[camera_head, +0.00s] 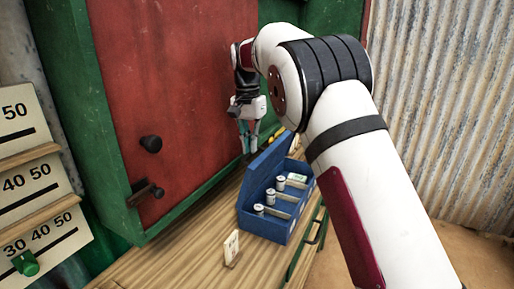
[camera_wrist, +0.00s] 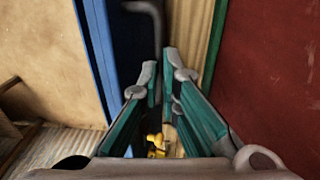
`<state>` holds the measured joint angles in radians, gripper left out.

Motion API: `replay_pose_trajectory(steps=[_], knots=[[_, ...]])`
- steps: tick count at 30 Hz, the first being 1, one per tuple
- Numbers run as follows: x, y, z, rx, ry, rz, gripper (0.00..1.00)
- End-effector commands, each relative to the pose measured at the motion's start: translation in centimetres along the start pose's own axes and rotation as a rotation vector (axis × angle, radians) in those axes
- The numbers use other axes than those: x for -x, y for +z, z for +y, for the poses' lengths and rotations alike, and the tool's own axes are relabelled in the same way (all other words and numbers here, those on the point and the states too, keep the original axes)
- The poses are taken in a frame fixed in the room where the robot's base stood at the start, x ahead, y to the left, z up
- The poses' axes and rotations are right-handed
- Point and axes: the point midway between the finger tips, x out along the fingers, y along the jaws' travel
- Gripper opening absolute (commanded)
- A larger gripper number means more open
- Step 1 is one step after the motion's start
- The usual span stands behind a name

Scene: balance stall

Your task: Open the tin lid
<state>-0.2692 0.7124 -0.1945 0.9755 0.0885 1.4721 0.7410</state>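The blue tin (camera_head: 264,226) stands on the wooden counter, holding several small capped cylinders in its compartments. Its blue lid (camera_head: 264,167) is raised and leans up along the tin's left side. My gripper (camera_head: 248,151) points down behind the lid, near the red panel, apart from the lid as far as I can tell. A blue edge (camera_wrist: 96,45), likely of the tin or lid, runs up left of the fingers.
A red panel (camera_head: 180,90) in a green frame stands behind, with dark knobs (camera_head: 151,144). Yellow items (camera_wrist: 156,146) lie below the fingers. The counter (camera_head: 165,262) is bare at front left.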

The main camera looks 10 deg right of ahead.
Motion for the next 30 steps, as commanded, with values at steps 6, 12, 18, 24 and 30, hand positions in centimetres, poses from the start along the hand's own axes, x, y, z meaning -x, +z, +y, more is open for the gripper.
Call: replay_pose_trajectory(steps=[6, 12, 18, 24, 30], knots=[[-2.11, 0.45, -0.26, 0.008, 0.029, -0.031, 0.0], [-2.09, 0.43, -0.2, 0.006, 0.031, -0.031, 0.0], [-2.09, 0.4, -0.14, 0.005, 0.032, -0.031, 0.22], [-1.7, 0.27, -0.08, 0.002, 0.028, -0.025, 0.3], [-1.25, 0.18, -0.07, 0.0, 0.026, -0.022, 0.3]])
